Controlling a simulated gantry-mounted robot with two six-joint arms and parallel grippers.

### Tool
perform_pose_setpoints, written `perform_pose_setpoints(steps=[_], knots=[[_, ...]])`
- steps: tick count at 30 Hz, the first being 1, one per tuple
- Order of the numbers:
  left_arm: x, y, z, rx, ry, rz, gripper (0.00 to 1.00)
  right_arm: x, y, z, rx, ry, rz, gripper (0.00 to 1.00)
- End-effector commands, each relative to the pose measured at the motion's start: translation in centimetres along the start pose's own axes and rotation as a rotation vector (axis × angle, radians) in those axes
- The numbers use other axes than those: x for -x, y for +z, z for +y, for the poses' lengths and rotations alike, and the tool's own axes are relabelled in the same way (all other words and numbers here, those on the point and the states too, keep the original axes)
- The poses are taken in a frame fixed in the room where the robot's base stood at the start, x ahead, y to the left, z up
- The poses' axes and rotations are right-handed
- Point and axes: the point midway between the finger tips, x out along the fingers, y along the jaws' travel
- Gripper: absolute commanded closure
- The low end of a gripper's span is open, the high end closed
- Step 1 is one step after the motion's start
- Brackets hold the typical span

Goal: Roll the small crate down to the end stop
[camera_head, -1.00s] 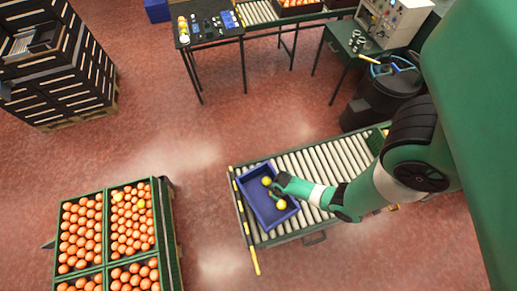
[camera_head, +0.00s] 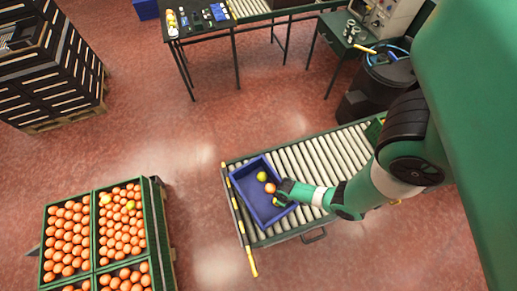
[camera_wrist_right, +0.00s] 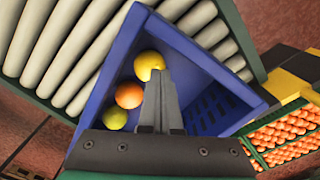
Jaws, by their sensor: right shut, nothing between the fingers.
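The small blue crate (camera_head: 251,196) sits on the roller conveyor at its left end, close beside the yellow-and-black end stop (camera_head: 240,225). I cannot tell whether they touch. A greenish-yellow fruit (camera_head: 262,176) and an orange one (camera_head: 269,187) lie inside; a third, yellow fruit (camera_wrist_right: 149,62) shows in the right wrist view. My right gripper (camera_head: 281,193) is over the crate's right side, its fingers (camera_wrist_right: 161,100) shut and empty, hiding part of the interior. I cannot tell whether it touches the crate. My left gripper is out of view.
The conveyor rollers (camera_head: 322,160) right of the crate are clear, apart from my arm above them. Green crates of oranges (camera_head: 92,235) stand at the lower left, across open floor. A dark bin (camera_head: 365,100) stands beyond the conveyor.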

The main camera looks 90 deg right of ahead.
Motion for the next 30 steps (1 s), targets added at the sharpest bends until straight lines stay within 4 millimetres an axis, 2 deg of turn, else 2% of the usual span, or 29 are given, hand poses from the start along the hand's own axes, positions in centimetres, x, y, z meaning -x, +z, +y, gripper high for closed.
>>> perform_pose_setpoints(steps=[1,6,18,25,30], knots=[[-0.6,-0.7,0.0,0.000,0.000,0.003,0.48,0.6,1.1,0.0,-0.001,0.000,-0.005,1.00],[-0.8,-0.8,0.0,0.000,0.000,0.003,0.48,0.5,2.6,0.0,0.000,0.000,-0.002,1.00],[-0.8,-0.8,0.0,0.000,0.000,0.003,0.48,0.4,3.0,0.0,0.000,0.000,-0.002,1.00],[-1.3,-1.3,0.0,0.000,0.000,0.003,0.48,0.5,6.8,0.0,-0.002,0.000,-0.005,1.00],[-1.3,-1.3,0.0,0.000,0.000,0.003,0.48,0.4,8.0,0.0,0.000,0.000,-0.002,1.00]])
